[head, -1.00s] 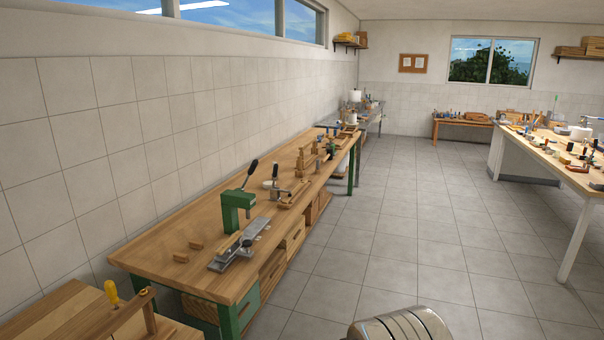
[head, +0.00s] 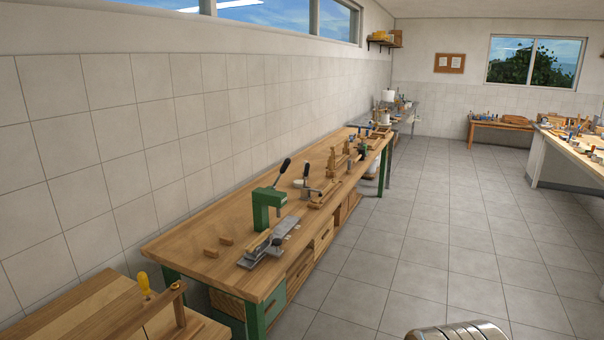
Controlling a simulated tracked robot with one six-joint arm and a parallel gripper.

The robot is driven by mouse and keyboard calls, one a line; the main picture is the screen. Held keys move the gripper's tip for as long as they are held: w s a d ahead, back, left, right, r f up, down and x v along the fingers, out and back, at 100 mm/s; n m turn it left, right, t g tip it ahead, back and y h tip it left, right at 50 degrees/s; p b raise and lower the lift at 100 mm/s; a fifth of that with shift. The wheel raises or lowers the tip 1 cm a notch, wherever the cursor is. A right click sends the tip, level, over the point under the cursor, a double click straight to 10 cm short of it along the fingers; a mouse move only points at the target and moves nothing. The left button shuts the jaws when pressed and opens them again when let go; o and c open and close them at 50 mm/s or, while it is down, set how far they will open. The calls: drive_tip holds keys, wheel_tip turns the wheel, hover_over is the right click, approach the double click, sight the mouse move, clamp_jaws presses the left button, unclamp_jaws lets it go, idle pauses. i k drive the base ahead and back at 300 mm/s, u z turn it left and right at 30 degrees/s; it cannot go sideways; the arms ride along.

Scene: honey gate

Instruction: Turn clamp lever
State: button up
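A green press (head: 266,208) with a black-handled lever (head: 284,166) stands on the long wooden workbench (head: 190,237) along the left wall. The lever tilts up and to the right. Just behind it is a small fixture with an upright dark handle (head: 306,171). I cannot tell which of these is the clamp lever. A grey metal fixture (head: 268,247) lies in front of the press near the bench's front edge. My gripper is not in view; only a rounded metal part of me shows at the bottom edge, apart from the bench.
A lower wooden table with a yellow-handled tool (head: 144,283) is at the near left. Two small wood blocks (head: 218,246) lie on the bench. Drawers (head: 322,236) sit under it.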

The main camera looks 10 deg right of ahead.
sight(306, 172)
drive_tip(key=u, duration=0.05)
drive_tip(key=i, duration=1)
drive_tip(key=z, duration=1.2)
drive_tip(key=i, duration=1.6)
drive_tip(key=u, duration=0.05)
